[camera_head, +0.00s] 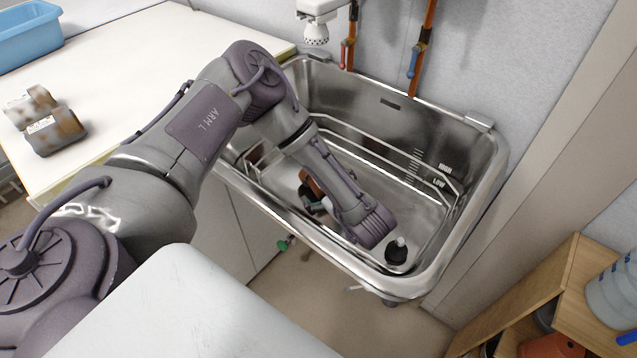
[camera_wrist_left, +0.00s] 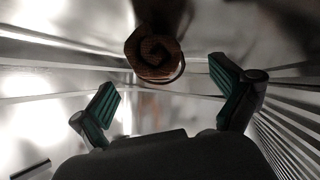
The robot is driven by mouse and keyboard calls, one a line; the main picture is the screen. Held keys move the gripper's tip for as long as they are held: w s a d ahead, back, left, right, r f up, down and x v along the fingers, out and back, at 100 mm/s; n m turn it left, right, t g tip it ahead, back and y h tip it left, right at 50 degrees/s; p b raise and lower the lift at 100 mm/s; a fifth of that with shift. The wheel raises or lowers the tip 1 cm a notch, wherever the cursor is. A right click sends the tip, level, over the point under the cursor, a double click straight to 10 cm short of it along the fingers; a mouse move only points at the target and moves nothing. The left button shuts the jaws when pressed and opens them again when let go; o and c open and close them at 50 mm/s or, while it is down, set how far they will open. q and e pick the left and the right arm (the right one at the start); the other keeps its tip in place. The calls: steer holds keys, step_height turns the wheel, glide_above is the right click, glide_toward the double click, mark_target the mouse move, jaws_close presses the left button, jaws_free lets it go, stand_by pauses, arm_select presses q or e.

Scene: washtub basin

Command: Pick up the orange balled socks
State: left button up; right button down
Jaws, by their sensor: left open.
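The orange balled socks (camera_wrist_left: 153,55) show in the left wrist view as a rust-brown rolled coil, just beyond my left gripper (camera_wrist_left: 165,88). The two green-padded fingers stand apart, one on each side below the coil, and nothing is between them. In the head view my left arm reaches down into the steel washtub basin (camera_head: 345,262). There my left gripper (camera_head: 312,200) is mostly hidden under the forearm, with an orange-brown patch beside it that looks like the socks (camera_head: 311,185). My right gripper is in neither view.
A black plug-like object with a white top (camera_head: 396,252) lies in the basin's right end. Wire rails line the basin walls. A white counter (camera_head: 130,60) is at left, a wooden shelf (camera_head: 520,290) at lower right.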

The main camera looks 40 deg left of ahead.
arm_select(q)
steer(key=x, duration=0.3)
steer(key=shift+a+f, duration=0.1)
steer(key=shift+a, duration=0.05)
steer(key=shift+c, duration=0.3)
steer(key=c, duration=1.3)
